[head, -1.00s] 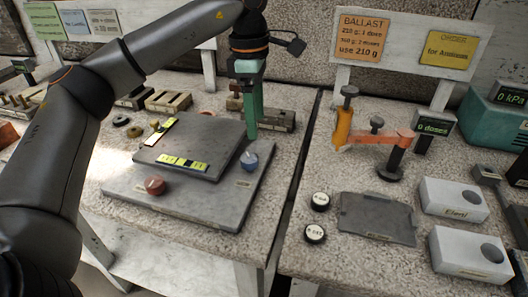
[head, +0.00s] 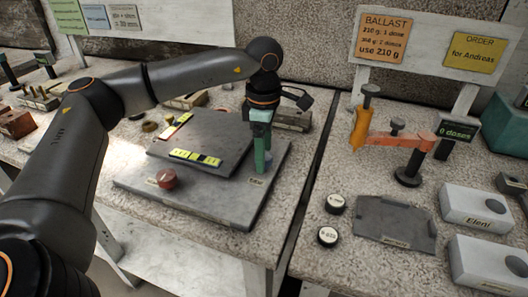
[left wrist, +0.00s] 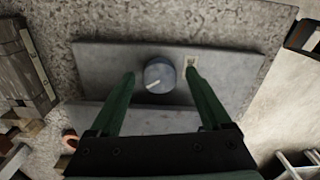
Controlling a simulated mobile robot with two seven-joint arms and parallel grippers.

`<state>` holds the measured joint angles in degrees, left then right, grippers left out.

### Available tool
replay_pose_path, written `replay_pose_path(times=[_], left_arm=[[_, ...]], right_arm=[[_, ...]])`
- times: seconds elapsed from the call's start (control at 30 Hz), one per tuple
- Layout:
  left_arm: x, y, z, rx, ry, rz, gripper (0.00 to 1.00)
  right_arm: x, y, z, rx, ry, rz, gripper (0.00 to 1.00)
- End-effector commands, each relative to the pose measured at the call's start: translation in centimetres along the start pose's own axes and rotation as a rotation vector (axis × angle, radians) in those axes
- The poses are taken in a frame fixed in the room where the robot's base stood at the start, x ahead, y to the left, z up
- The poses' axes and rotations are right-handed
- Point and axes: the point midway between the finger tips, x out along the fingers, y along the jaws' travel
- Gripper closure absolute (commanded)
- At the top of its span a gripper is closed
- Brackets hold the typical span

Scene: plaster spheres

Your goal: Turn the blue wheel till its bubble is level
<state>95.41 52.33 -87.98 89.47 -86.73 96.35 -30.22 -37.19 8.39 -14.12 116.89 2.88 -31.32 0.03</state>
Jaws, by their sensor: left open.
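The blue wheel (left wrist: 158,75) with a white mark sits between the two green fingers of my left gripper (left wrist: 160,82) in the left wrist view. The fingers are open, with a gap on each side of it. In the head view my left gripper (head: 262,158) points down at the right side of the grey plate (head: 215,197) and mostly hides the wheel. A red wheel (head: 166,179) is at the plate's front left.
To the right, across a gap, a second bench holds an orange-armed stand (head: 395,140), a dark tray (head: 395,222), two white-topped pucks (head: 335,203) and pale boxes (head: 478,208).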

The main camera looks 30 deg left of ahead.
Motion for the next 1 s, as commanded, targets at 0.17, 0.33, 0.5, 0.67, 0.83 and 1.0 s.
replay_pose_path(times=[0.17, 0.33, 0.5, 0.67, 0.83, 1.0], left_arm=[[0.27, 0.00, 0.00, 0.000, 0.000, 0.000, 0.18], [0.25, 0.00, 0.01, 0.000, 0.000, 0.000, 0.23], [0.23, 0.00, 0.01, 0.000, 0.000, 0.000, 0.42], [0.22, 0.00, 0.02, 0.000, 0.000, 0.000, 0.60], [0.21, -0.01, 0.03, 0.001, 0.000, 0.000, 0.79], [0.20, -0.01, 0.03, 0.001, -0.001, 0.000, 0.98]], right_arm=[[0.00, 0.07, -0.05, -0.001, 0.001, 0.001, 0.50], [0.01, 0.10, -0.10, -0.001, 0.002, 0.002, 0.50], [0.03, 0.13, -0.19, -0.001, 0.004, 0.002, 0.50], [0.04, 0.14, -0.24, -0.001, 0.005, 0.003, 0.50], [0.04, 0.15, -0.26, -0.001, 0.005, 0.003, 0.50], [0.05, 0.14, -0.27, -0.001, 0.005, 0.002, 0.50]])
